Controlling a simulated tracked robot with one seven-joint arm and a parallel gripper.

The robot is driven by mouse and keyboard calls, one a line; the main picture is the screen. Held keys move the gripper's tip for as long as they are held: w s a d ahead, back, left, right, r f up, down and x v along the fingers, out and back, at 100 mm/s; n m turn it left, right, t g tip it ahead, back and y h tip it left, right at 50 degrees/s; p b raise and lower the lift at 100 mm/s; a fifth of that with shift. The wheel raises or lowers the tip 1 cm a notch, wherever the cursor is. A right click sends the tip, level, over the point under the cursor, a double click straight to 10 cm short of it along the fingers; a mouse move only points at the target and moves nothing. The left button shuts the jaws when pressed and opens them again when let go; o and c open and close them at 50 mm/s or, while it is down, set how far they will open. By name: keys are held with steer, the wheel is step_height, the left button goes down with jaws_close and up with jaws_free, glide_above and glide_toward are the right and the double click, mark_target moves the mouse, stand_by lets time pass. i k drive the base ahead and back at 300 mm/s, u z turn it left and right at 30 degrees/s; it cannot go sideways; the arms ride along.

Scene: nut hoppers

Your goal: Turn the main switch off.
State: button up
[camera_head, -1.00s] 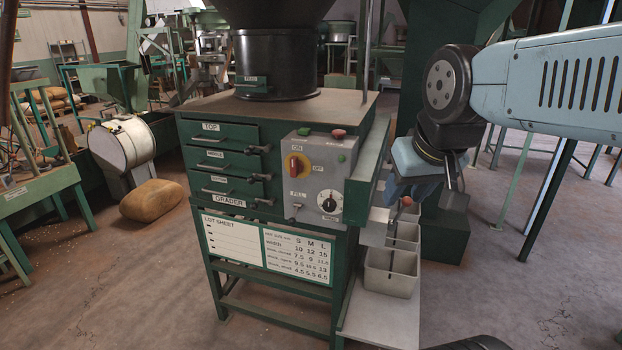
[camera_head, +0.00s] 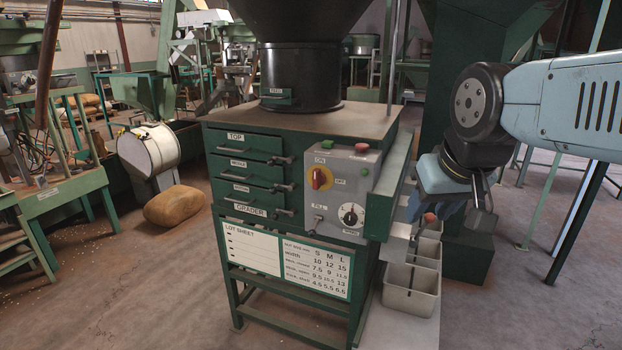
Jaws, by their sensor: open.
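The main switch (camera_head: 320,178) is a red knob on a round yellow plate, on the upper left of the grey control panel (camera_head: 335,205) of the green grader. An ON label sits above it and an OFF label to its right. The knob's grip looks roughly upright, toward ON. My gripper (camera_head: 462,204) hangs beyond the right side of the grader, well apart from the switch, and points downward. It is open; its fingers are partly hidden behind its palm and wrist, and nothing shows between them.
The panel also carries a dial (camera_head: 351,215), a small toggle (camera_head: 318,222), and green and red buttons on top. A filled sack (camera_head: 174,206) lies left on the floor.

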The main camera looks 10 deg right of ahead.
mark_target(319, 178)
steer(key=z, duration=0.9)
steer(key=i, duration=0.1)
steer(key=u, duration=2.85)
steer(key=k, duration=0.8)
steer(key=z, duration=3.55)
steer(key=k, duration=0.1)
steer(key=u, duration=1.8)
steer(key=i, duration=0.5)
steer(key=u, duration=0.1)
